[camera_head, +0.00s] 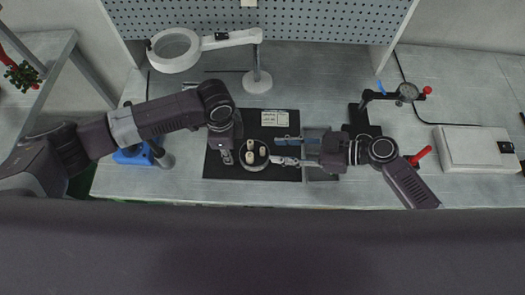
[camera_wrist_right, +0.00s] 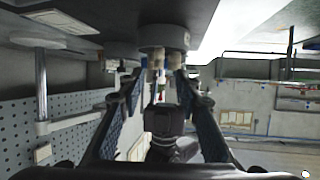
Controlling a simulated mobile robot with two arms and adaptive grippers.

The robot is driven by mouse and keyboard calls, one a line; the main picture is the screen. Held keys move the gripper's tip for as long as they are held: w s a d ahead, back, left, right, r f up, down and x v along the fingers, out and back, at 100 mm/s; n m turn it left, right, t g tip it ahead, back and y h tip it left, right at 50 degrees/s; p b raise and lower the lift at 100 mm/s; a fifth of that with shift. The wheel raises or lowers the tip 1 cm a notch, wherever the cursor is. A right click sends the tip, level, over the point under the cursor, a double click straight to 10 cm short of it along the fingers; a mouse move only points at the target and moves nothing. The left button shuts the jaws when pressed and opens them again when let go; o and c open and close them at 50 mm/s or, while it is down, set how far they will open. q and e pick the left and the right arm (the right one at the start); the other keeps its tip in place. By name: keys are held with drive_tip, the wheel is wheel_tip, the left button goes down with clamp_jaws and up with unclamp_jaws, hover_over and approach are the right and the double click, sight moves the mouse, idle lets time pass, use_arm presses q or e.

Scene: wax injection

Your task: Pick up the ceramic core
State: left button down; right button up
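A round dish (camera_head: 242,165) holds a few small pale ceramic cores (camera_head: 250,157) on the black mat in the head view. In the right wrist view the dish (camera_wrist_right: 163,37) is at the top middle, beyond the fingertips. My right gripper (camera_head: 276,150) comes in from the right, its two fingers apart, its tips just right of the dish. It also shows open and empty in the right wrist view (camera_wrist_right: 160,76). My left gripper (camera_head: 226,157) points down beside the dish's left edge; its fingers are too small to read.
A magnifier lamp (camera_head: 258,82) stands behind the mat (camera_head: 222,168), below a pegboard (camera_head: 280,22). A pale label card (camera_head: 275,118) lies on the mat. A dark stand with a dial (camera_head: 407,90) and a white box (camera_head: 475,148) are on the right.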

sight(267, 155)
drive_tip(key=x, duration=0.5)
drive_tip(key=shift+w+f, duration=0.1)
drive_tip(key=shift+f, duration=0.1)
drive_tip(key=shift+d, duration=0.1)
drive_tip(key=shift+c, duration=0.7)
clamp_jaws()
